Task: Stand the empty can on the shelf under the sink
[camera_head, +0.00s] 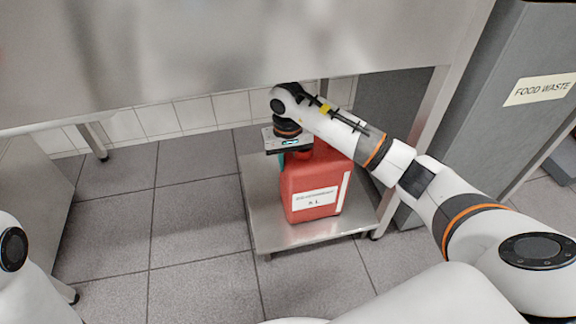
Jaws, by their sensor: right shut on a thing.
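The can is a red jerrycan (312,178) with a white label on its front. It is upright over the low metal shelf (275,228) under the sink (230,60), near the middle of that shelf. Its base appears to meet the shelf, though a small gap is hard to rule out. My right gripper (292,152) is at the can's top and shut on it. The fingers and the can's handle are mostly hidden by the gripper body and wrist. My left gripper is out of view; only a piece of my left arm shows at the left edge.
A grey bin marked "FOOD WASTE" (540,90) stands right of the sink. A metal sink leg (410,150) rises beside the shelf's right side, close to my right forearm. The sink's front hangs above my arm. Tiled floor (190,220) left of the shelf is clear.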

